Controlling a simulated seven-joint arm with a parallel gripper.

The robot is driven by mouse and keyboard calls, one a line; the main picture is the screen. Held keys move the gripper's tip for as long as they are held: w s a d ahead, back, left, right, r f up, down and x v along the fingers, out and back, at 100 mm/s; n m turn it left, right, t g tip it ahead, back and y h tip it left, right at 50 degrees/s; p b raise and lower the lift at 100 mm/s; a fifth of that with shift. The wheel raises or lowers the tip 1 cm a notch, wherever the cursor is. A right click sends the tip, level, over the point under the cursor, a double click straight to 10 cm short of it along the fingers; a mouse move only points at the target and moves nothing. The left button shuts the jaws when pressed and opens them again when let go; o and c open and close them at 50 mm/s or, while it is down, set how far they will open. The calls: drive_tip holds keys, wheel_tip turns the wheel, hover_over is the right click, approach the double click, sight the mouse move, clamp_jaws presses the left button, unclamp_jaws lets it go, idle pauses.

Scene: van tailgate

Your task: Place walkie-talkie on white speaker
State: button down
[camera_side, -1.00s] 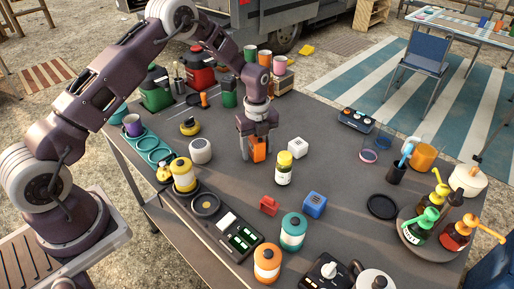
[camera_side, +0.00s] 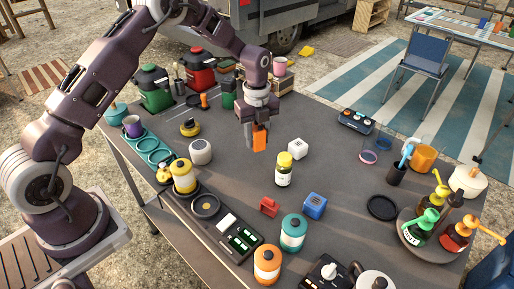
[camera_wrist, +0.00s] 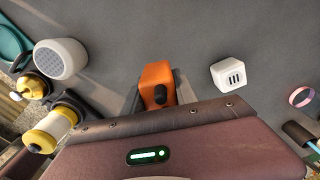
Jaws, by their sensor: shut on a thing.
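The orange walkie-talkie (camera_side: 260,139) is between the fingers of my gripper (camera_side: 253,143), which is shut on it. It appears a little above the grey tabletop. In the wrist view the walkie-talkie (camera_wrist: 157,83) shows orange with a dark patch, and the gripper (camera_wrist: 158,95) has a finger on each side of it. The white speaker (camera_side: 200,151), a short rounded cylinder with a grey top, stands on the table to the left of my gripper. In the wrist view the speaker (camera_wrist: 62,59) is at upper left, apart from the gripper, and its top is bare.
A white cube (camera_side: 297,148) and a yellow-capped jar (camera_side: 284,170) stand to the right. Table between gripper and speaker is clear.

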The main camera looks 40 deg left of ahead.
sight(254, 126)
drive_tip(key=r, duration=0.5)
drive_tip(key=shift+s+a+r, duration=0.15)
drive_tip(key=shift+s+a, duration=0.05)
drive_tip(key=shift+a, duration=0.2)
drive_tip(key=s+a+r+n, duration=0.5)
drive_tip(key=s+a+r, duration=0.1)
drive_tip(key=s+a, duration=0.5)
drive_tip(key=f, duration=0.9)
drive_tip(key=shift+s+a+f, duration=0.1)
drive_tip(key=shift+s+f, duration=0.3)
drive_tip(key=shift+f, duration=0.15)
drive_tip(key=shift+f, duration=0.1)
drive_tip(key=c, duration=1)
unclamp_jaws()
drive_tip(key=shift+o, duration=0.2)
